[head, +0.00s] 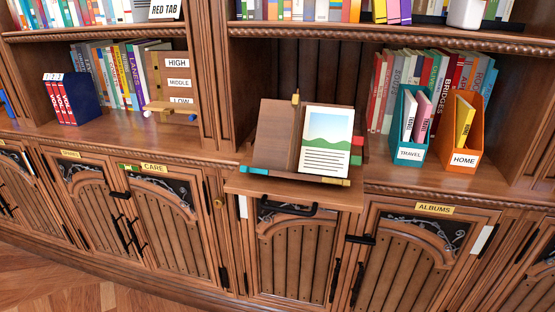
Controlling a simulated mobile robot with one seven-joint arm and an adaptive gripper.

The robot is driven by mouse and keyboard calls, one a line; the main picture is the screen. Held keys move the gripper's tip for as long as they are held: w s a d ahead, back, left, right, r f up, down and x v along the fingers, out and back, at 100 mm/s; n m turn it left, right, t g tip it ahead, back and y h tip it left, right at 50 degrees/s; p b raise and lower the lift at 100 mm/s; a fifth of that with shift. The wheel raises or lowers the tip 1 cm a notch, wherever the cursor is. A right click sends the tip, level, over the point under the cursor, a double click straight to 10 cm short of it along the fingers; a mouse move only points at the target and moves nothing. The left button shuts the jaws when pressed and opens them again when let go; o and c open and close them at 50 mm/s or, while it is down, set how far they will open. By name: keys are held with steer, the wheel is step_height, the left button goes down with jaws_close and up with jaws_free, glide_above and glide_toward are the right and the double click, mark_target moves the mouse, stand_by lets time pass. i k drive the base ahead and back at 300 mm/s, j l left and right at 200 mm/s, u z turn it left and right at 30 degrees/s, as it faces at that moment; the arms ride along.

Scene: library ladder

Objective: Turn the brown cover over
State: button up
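A brown cover (273,135) lies open to the left on a tilted book stand in the middle of the head view. A blue tab (258,171) shows at its lower edge. To its right is a white page (325,140) with a green and blue landscape picture and lines of print. A yellow piece (295,98) sticks up at the top between them. Red and green tabs (357,150) show at the page's right side. My gripper is not in view.
The stand rests on a pulled-out wooden shelf (300,193) with a black handle. A teal TRAVEL file (410,154) and an orange HOME file (464,158) stand close on the right. A small HIGH/MIDDLE/LOW rack (178,85) stands on the left. The counter between is clear.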

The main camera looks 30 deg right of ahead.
mark_target(296, 99)
steer(key=i+j, duration=0.25)
steer(key=i, duration=0.25)
steer(key=i+j, duration=0.25)
steer(key=i, duration=0.25)
steer(key=z, duration=0.45)
steer(key=i+j+z, duration=0.1)
steer(key=z, duration=0.85)
steer(key=j+z, duration=0.15)
steer(key=z, duration=0.35)
steer(key=i+j, duration=0.05)
